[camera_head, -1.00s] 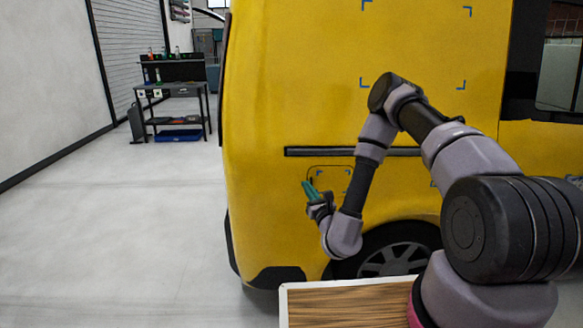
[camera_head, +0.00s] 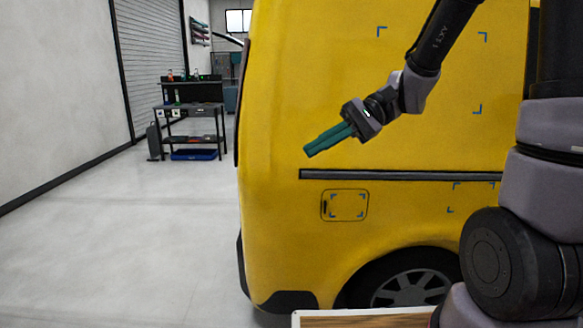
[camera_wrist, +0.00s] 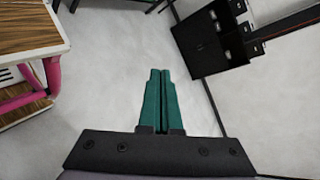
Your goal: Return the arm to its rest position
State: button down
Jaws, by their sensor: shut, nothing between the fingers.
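My gripper (camera_head: 310,151) has two green fingers that lie together with nothing between them. In the head view it hangs in front of the yellow van (camera_head: 290,100), pointing down and to the left, above the dark side rail (camera_head: 400,175). My arm reaches in from the upper right. In the wrist view my gripper (camera_wrist: 160,72) points out over bare grey floor. Blue corner marks outline patches on the van's side, one of them around the small flap (camera_head: 345,205).
A wooden-topped bench (camera_wrist: 25,28) with pink legs stands at the left of the wrist view. A black box-like object (camera_wrist: 212,45) is at the upper right. A dark workbench (camera_head: 190,110) stands far off beside the left wall. The floor left of the van is clear.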

jog(key=d+r+t+h, duration=0.3)
jog(key=d+t+h, duration=0.2)
jog(key=d, duration=0.4)
jog(key=s+d+r+t+h, duration=0.1)
jog(key=d+r+t+h, duration=0.3)
jog(key=d, duration=0.6)
jog(key=t+h, duration=0.1)
jog(key=t, duration=0.1)
jog(key=shift+s+d+r+t, duration=0.3)
jog(key=shift+t, duration=0.1)
jog(key=shift+d, duration=0.1)
